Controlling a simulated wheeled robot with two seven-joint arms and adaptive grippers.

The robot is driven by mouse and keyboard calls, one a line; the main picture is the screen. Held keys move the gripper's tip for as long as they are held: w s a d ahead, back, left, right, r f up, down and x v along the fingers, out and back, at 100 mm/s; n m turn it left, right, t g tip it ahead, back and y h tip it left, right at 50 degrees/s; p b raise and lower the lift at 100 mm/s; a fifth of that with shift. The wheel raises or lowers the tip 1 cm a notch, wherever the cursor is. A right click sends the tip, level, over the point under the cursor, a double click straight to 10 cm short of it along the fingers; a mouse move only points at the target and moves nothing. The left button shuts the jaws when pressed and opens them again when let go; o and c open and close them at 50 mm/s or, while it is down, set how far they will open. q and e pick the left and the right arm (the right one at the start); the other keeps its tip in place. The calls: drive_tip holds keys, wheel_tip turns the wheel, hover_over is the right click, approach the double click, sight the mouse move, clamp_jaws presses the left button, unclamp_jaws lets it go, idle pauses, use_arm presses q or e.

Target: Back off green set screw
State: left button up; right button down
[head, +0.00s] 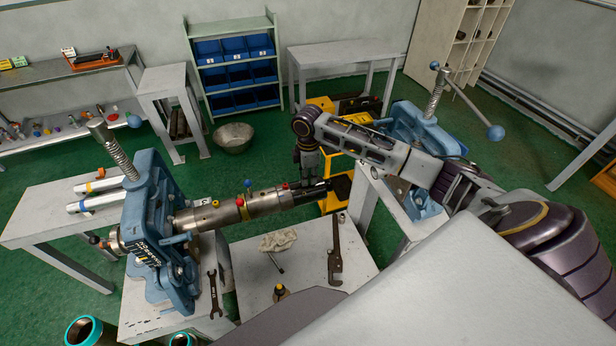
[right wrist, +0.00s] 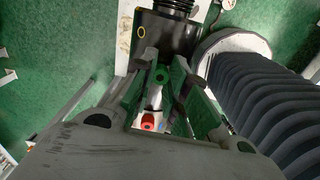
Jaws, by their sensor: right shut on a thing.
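The blue vise (head: 150,215) at the left holds a metal pipe assembly (head: 205,216) lying level and reaching right to a black end section (head: 310,193). Yellow (head: 215,203), blue (head: 248,183) and red (head: 285,185) screws stand on it. My right gripper (head: 309,178) points down over the right end of the pipe. In the right wrist view, its fingers (right wrist: 160,85) are closed around the green set screw (right wrist: 161,73), with the red screw (right wrist: 148,121) showing below. The gripper hides the green screw in the head view. My left gripper is out of view.
A second blue vise (head: 425,125) stands behind my right arm. A pipe wrench (head: 335,255), a rag (head: 278,241) and a spanner (head: 213,294) lie below the pipe on the white tables. Yellow boxes (head: 338,158) stand behind the gripper.

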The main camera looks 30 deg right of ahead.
drive_tip(key=shift+s+a+f, duration=0.1)
drive_tip(key=shift+s+f, duration=0.1)
drive_tip(key=shift+f, duration=0.15)
drive_tip(key=c, duration=1.4)
unclamp_jaws()
drive_tip(key=shift+w, duration=0.1)
drive_tip(key=shift+o, duration=0.2)
drive_tip(key=shift+r, duration=0.15)
drive_tip(key=shift+w+r, duration=0.1)
drive_tip(key=shift+r, duration=0.05)
drive_tip(key=shift+r, duration=0.75)
wheel_tip(320, 180, up, 10)
